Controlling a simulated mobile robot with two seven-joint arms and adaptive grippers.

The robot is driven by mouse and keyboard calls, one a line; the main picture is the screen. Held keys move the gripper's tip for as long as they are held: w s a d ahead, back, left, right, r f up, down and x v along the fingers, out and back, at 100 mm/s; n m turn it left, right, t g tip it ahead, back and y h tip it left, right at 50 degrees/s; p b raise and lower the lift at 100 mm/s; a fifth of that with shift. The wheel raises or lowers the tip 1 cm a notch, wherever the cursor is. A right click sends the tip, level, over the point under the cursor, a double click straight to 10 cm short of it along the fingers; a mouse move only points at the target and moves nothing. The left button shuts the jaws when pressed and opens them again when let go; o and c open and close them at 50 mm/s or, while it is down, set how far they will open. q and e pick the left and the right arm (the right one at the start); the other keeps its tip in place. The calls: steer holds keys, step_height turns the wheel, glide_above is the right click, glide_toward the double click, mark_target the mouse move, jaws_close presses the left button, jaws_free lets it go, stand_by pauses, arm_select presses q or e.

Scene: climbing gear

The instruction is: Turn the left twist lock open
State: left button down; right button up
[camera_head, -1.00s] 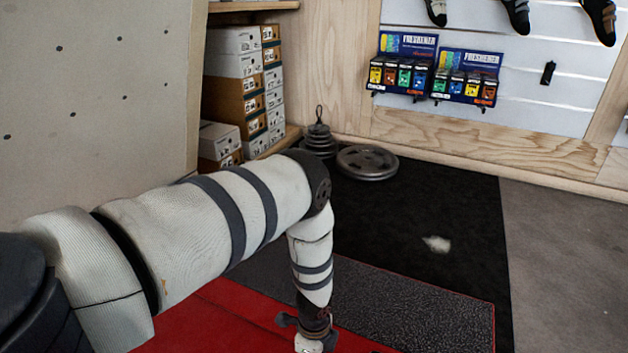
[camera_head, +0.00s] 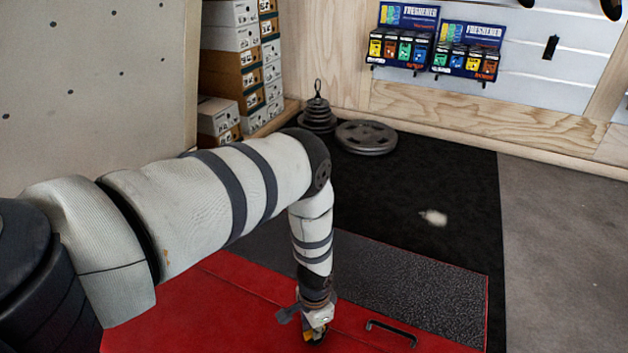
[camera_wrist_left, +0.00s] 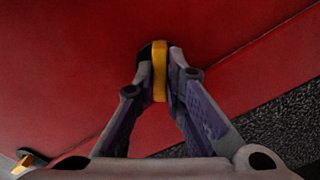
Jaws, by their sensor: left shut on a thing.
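My left gripper (camera_head: 314,336) reaches down to the front of a red case near the bottom of the head view. In the left wrist view, my left gripper (camera_wrist_left: 160,75) is shut on a yellow twist lock (camera_wrist_left: 160,72) with black beside it. The lock's yellow bar stands upright in that picture, between the fingertips. The fingers hide its sides. A second yellow and black piece (camera_wrist_left: 27,163), which looks like another lock, shows in the lower left corner of the wrist view, apart from the gripper. My right gripper is not in view.
The red case (camera_head: 220,300) has a grey speckled panel (camera_head: 410,295) and a black handle (camera_head: 391,333) right of the gripper. Weight plates (camera_head: 366,137) lie on the black mat behind. Stacked boxes (camera_head: 235,80) stand at the back left. The mat's right side is mostly clear.

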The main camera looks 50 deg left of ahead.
arm_select(q)
steer(key=n, duration=0.3)
steer(key=shift+n, duration=2)
steer(key=c, duration=1.7)
jaws_free()
steer(key=shift+o, duration=0.2)
step_height(320, 180, up, 12)
